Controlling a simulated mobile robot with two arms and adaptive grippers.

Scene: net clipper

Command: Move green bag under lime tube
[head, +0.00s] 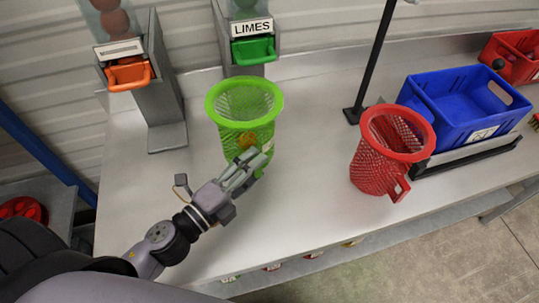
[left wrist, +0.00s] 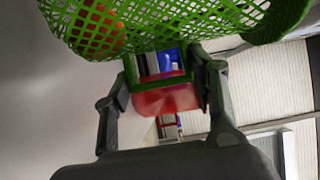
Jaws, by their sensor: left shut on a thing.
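The green net bag (head: 233,138) has a bright green rim and a square handle, and an orange round thing (head: 247,140) shows inside it. It stands roughly upright in front of the lime tube (head: 245,8), which has a LIMES label and a green gate (head: 253,50). My left gripper (head: 250,170) is shut on the bag's handle at its near side. In the left wrist view, the green handle (left wrist: 163,78) lies between the fingers of the gripper (left wrist: 162,85), with the netting (left wrist: 180,25) above. Whether the bag touches the table cannot be told. My right gripper is not in view.
An orange-gated dispenser (head: 130,75) stands left of the lime tube. A red net bag (head: 378,165) stands right, beside a black post (head: 372,65) and a blue crate (head: 465,100). A red crate (head: 515,55) is far right. The table (head: 300,210) is clear between the bags.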

